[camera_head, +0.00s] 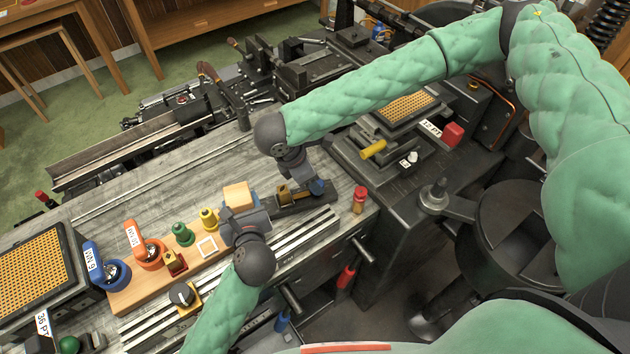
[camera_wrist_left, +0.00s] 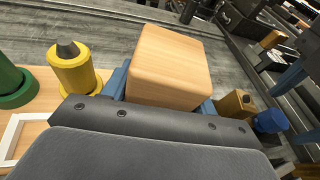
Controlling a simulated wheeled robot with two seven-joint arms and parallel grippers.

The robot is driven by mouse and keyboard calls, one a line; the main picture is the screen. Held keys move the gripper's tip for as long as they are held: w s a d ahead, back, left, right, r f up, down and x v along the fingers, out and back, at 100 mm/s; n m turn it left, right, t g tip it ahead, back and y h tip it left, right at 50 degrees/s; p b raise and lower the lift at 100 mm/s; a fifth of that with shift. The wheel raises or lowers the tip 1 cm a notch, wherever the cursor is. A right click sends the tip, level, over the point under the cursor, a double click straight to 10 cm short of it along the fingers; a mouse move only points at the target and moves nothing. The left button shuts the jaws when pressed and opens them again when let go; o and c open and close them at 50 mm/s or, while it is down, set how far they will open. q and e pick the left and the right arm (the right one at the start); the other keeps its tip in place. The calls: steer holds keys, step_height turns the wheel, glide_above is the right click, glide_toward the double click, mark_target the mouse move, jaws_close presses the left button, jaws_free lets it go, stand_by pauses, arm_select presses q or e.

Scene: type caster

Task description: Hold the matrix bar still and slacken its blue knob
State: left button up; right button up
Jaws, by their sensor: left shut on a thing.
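The matrix bar (camera_head: 303,201) is a dark bar with a brass block (camera_head: 284,194) on it, lying on the grey bench. Its blue knob (camera_head: 317,187) is at the right end; the knob also shows at the right of the left wrist view (camera_wrist_left: 270,121). My left gripper (camera_head: 240,208) is shut on a pale wooden block (camera_wrist_left: 168,66), with a blue finger on each side of it, just left of the bar. My right gripper (camera_head: 296,172) points down above the bar, close to the knob. Its fingertips are partly hidden and I cannot tell their opening.
A wooden board (camera_head: 130,296) left of my left gripper carries orange, green and yellow knobs. A red-capped piece (camera_head: 359,200) stands right of the bar. Metal rails (camera_head: 300,236) run along the bench front. The bench behind the board is mostly clear.

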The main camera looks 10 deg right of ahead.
steer(key=shift+x, duration=1.55)
steer(key=c, duration=1)
